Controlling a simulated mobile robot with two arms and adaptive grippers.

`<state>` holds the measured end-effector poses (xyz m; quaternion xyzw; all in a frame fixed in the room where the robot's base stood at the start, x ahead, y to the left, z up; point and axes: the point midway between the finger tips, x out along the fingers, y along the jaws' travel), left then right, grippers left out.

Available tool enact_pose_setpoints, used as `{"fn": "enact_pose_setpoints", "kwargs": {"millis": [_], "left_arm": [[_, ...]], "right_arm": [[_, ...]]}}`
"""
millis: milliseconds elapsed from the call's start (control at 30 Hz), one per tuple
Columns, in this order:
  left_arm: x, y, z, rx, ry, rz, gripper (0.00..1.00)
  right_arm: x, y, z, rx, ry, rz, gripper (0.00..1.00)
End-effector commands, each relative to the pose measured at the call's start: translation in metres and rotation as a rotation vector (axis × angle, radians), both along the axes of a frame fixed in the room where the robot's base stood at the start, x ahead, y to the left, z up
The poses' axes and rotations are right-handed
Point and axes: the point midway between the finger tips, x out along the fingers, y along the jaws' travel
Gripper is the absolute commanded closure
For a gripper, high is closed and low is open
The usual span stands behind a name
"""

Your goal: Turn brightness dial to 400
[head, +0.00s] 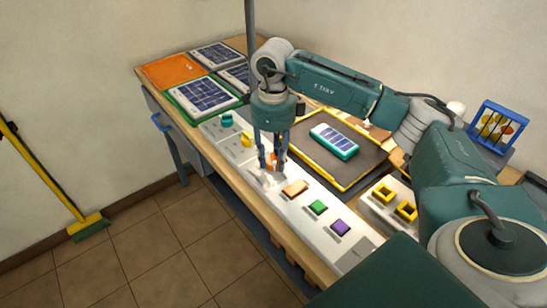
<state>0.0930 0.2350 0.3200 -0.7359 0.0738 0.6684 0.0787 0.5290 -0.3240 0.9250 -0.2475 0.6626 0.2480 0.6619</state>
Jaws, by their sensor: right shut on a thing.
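A long white control panel (345,262) lies along the table's front edge. It carries a teal knob (227,119), a yellow knob (247,139) and an orange knob (271,160). My right gripper (272,166) points down over the panel and is shut on the orange knob, which its fingers partly hide. The panel's labels and any dial scale are too small to read, so I cannot tell which knob is for brightness or its setting. My left gripper is not in view.
Behind is a yellow-edged dark tray (367,154) with a teal solar device (334,141). Solar panels (203,95) fill the far end. A broom (88,227) leans at left.

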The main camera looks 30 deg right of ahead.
Motion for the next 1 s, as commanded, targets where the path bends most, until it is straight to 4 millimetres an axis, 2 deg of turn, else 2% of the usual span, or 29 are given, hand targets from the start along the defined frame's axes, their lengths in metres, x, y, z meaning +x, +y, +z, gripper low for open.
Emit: {"fn": "enact_pose_setpoints", "kwargs": {"millis": [1000], "left_arm": [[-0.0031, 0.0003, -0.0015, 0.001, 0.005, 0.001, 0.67]], "right_arm": [[0.0013, -0.0004, 0.0019, 0.001, -0.004, -0.966, 0.94]]}}
